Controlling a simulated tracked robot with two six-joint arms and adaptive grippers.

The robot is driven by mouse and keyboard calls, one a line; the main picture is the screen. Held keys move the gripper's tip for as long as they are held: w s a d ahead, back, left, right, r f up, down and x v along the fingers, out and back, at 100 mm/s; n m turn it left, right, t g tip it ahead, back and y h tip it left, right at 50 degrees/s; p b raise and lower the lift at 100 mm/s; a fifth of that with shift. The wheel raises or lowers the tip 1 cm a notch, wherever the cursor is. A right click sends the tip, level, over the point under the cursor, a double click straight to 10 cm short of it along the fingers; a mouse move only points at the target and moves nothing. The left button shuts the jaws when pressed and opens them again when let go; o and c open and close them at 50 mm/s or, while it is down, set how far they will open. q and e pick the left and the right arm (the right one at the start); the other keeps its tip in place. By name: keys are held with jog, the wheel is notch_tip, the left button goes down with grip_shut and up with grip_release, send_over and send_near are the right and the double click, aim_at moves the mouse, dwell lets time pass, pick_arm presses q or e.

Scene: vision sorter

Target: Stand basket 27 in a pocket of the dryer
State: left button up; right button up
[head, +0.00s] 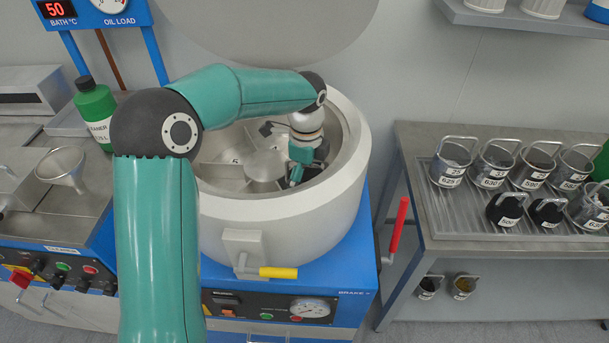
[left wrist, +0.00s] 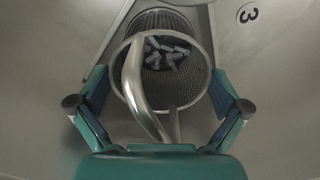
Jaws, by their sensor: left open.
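The dryer (head: 290,218) is a round pale drum on a blue base, its bowl divided into numbered pockets around a central hub (head: 265,165). My left gripper (head: 297,172) reaches down inside the bowl on its right side. In the left wrist view, a mesh metal basket (left wrist: 191,84) holding several small grey metal pieces stands in the bowl, with its bent handle (left wrist: 132,80) towards me. The open fingers of my left gripper (left wrist: 160,108) are on either side of it, apart from its wall. Its number is not visible. A pocket marked 3 lies beside it. My right gripper is not in view.
A bench (head: 420,225) at right carries several labelled baskets, and two more stand on its lower shelf. A red lever (head: 397,225) rises between bench and dryer. A green bottle (head: 95,112) and a funnel (head: 63,167) stand at left.

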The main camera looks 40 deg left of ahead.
pick_arm(q)
notch_tip(320, 180, up, 12)
jog(key=shift+f, duration=0.1)
dwell(0.5)
